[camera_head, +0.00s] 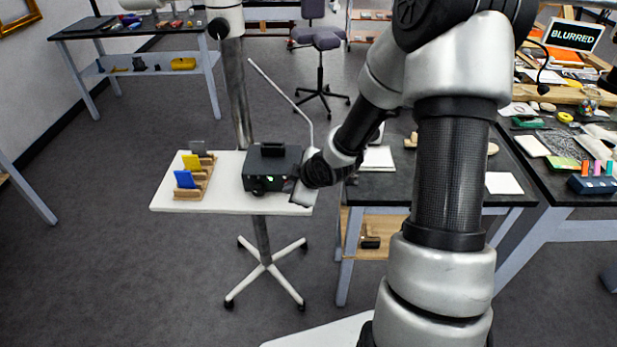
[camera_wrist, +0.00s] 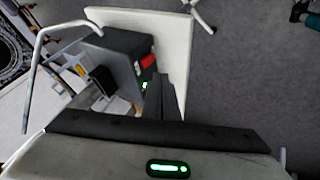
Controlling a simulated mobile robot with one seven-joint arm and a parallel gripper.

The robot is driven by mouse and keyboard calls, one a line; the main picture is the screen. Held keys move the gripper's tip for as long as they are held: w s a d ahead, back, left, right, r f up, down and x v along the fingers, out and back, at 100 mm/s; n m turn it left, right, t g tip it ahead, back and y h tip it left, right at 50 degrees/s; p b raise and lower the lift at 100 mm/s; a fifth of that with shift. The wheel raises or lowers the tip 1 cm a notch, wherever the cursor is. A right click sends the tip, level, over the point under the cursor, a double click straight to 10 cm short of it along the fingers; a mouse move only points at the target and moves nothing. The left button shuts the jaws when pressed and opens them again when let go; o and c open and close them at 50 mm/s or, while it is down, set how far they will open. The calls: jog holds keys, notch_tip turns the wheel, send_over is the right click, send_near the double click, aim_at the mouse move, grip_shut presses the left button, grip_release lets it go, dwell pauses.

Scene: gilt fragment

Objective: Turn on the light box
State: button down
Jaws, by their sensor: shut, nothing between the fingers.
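The light box, a black box (camera_head: 262,183) with a small green light on its front, stands on a small white table (camera_head: 225,199). In the wrist view the box (camera_wrist: 118,58) shows a red switch (camera_wrist: 148,61) on one face and a green light (camera_wrist: 145,86) below it. My gripper (camera_wrist: 163,98) is shut and empty, with its fingertips close to that face, near the green light. I cannot tell whether they touch the box. In the head view my gripper (camera_head: 301,194) is at the box's right side, and that side is partly hidden by it.
A wooden rack (camera_head: 199,182) with blue and yellow cards stands left of the box. A thin bent grey rod (camera_head: 284,93) rises behind the box. A dark worktable (camera_head: 395,190) is close on the right. The floor left of the white table is clear.

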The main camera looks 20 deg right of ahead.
jog(key=s+d+r+p, duration=0.3)
jog(key=r, duration=0.6)
jog(key=shift+s, duration=0.4)
